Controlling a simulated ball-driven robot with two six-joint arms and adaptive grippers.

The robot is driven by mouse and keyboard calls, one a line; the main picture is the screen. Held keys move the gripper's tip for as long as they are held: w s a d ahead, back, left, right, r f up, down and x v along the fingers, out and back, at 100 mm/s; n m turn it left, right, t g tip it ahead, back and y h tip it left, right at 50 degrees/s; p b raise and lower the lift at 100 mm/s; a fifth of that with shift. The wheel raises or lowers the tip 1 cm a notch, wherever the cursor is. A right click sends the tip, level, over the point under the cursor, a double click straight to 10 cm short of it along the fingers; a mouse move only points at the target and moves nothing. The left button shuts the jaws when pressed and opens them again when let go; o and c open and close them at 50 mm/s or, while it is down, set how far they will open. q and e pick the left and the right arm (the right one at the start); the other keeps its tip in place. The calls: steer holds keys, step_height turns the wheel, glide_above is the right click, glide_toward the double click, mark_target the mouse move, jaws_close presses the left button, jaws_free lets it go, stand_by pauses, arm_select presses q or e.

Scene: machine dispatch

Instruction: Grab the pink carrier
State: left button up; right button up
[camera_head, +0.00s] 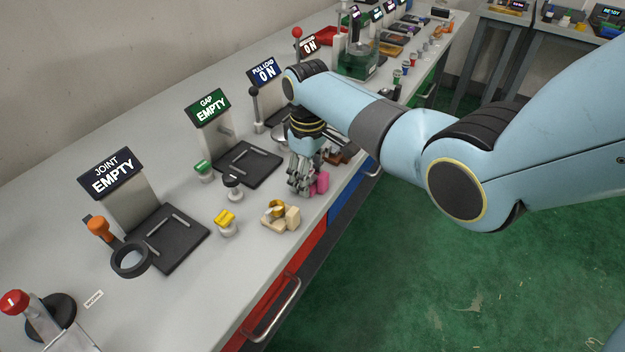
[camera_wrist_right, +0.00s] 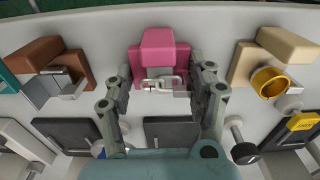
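The pink carrier (camera_wrist_right: 160,48) sits on the grey bench top in the right wrist view, with a clear or metallic fitting on its near side. In the head view only part of the pink carrier (camera_head: 322,182) shows beside the fingers. My right gripper (camera_wrist_right: 162,88) is open, with one finger on each side of the carrier. In the head view my right gripper (camera_head: 301,178) points down at the bench and hides part of the carrier. I cannot tell whether the fingers touch it. My left gripper is not in view.
A beige carrier with a yellow ring (camera_head: 280,215) stands nearby, and a brown carrier (camera_wrist_right: 50,62) stands on the other side. Black fixtures (camera_head: 248,165) with signs line the bench behind. The bench edge (camera_head: 318,235) is close; green floor lies beyond.

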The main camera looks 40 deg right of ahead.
steer(key=c, duration=0.5)
steer(key=shift+c, duration=0.2)
steer(key=shift+r, duration=0.15)
